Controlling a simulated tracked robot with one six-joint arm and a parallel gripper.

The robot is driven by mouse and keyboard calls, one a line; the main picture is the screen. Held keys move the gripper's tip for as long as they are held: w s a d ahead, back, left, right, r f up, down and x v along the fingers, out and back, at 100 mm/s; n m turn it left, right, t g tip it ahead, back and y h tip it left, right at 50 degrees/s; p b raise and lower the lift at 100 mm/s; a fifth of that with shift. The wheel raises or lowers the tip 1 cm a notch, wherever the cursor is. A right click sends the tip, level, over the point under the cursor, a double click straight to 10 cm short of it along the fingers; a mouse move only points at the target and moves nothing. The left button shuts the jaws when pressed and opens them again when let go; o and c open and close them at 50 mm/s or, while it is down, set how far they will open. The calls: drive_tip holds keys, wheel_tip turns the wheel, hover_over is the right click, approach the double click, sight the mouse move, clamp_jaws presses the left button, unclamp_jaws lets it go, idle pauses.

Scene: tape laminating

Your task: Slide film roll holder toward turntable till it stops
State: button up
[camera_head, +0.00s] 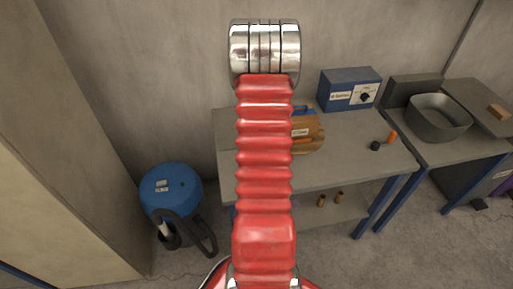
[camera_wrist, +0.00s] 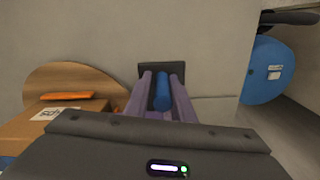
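The round wooden turntable (camera_wrist: 75,75) is at the left of the wrist view, with a cardboard box (camera_wrist: 110,118) on it. In the head view the turntable (camera_head: 317,142) lies on the table, partly behind my red arm. What looks like the film roll holder shows in the wrist view as a blue cylinder (camera_wrist: 162,90) between two purple bars over a dark square plate (camera_wrist: 149,69). It stands right of the turntable, with a gap; my arm hides it in the head view.
A blue box with a dial (camera_head: 350,89) and an orange-handled tool (camera_head: 391,137) are on the table (camera_head: 350,165). A grey basin (camera_head: 438,118) stands on the right-hand bench. A blue vacuum drum (camera_head: 171,187) is on the floor to the left; it also shows in the wrist view (camera_wrist: 268,75).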

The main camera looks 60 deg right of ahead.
drive_tip(key=o, duration=0.4)
drive_tip(key=shift+d, duration=0.1)
wheel_tip(320, 180, up, 14)
drive_tip(key=shift+f, duration=0.1)
idle(0.5)
drive_tip(key=shift+f, duration=0.1)
idle(0.5)
drive_tip(key=a+r+n+t, duration=0.2)
drive_tip(key=a+r+n, duration=0.2)
drive_tip(key=a, duration=1.2)
drive_tip(key=a+r+n+t, duration=0.1)
drive_tip(key=a+r+n, duration=0.3)
drive_tip(key=a, duration=1.2)
drive_tip(key=a+r+n+t, duration=0.2)
drive_tip(key=a+r+n, duration=0.2)
drive_tip(key=a, duration=1.2)
wheel_tip(320, 180, up, 3)
drive_tip(key=shift+s+a+f+t, duration=0.15)
drive_tip(key=shift+s+a+t, duration=0.05)
drive_tip(key=shift+a+t, duration=0.1)
